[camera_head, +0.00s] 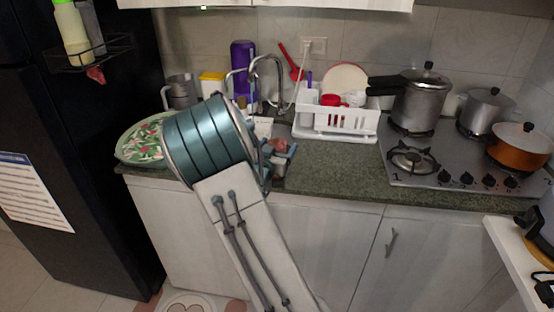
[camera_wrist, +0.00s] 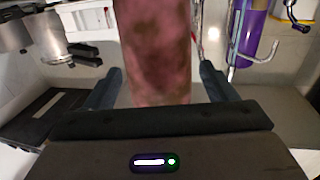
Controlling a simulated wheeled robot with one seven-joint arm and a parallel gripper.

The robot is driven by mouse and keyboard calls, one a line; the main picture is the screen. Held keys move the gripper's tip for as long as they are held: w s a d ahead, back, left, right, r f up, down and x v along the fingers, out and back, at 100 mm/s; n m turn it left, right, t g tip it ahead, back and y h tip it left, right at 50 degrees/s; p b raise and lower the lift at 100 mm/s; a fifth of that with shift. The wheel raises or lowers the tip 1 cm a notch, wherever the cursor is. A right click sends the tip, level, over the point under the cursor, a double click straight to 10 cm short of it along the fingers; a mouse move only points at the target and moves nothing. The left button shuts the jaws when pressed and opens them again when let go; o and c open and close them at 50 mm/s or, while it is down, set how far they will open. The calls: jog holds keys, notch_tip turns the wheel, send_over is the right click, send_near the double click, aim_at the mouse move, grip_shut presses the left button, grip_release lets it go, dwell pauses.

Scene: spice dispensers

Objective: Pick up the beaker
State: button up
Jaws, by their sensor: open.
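A reddish-brown, mottled upright thing (camera_wrist: 158,50) fills the middle of the wrist view, between my two fingers, its top cut off by the frame edge. It seems to be the beaker, but I cannot read its shape fully. In the head view a small reddish part of it (camera_head: 280,145) shows just beyond my arm, over the counter. My gripper (camera_wrist: 158,85) is open, one finger on each side of it, with no clear contact. In the head view my gripper (camera_head: 281,158) is partly hidden behind my teal arm link.
A white dish rack (camera_head: 340,132) stands behind right, and a stove (camera_head: 455,160) with pots lies farther right. A faucet (camera_head: 268,62) and purple bottle (camera_head: 243,70) are behind. A patterned plate (camera_head: 138,142) is left. The counter (camera_head: 340,182) right of my gripper is clear.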

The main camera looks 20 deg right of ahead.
jog(key=c, duration=1.1)
jog(key=shift+o, duration=0.2)
jog(key=shift+r, duration=0.15)
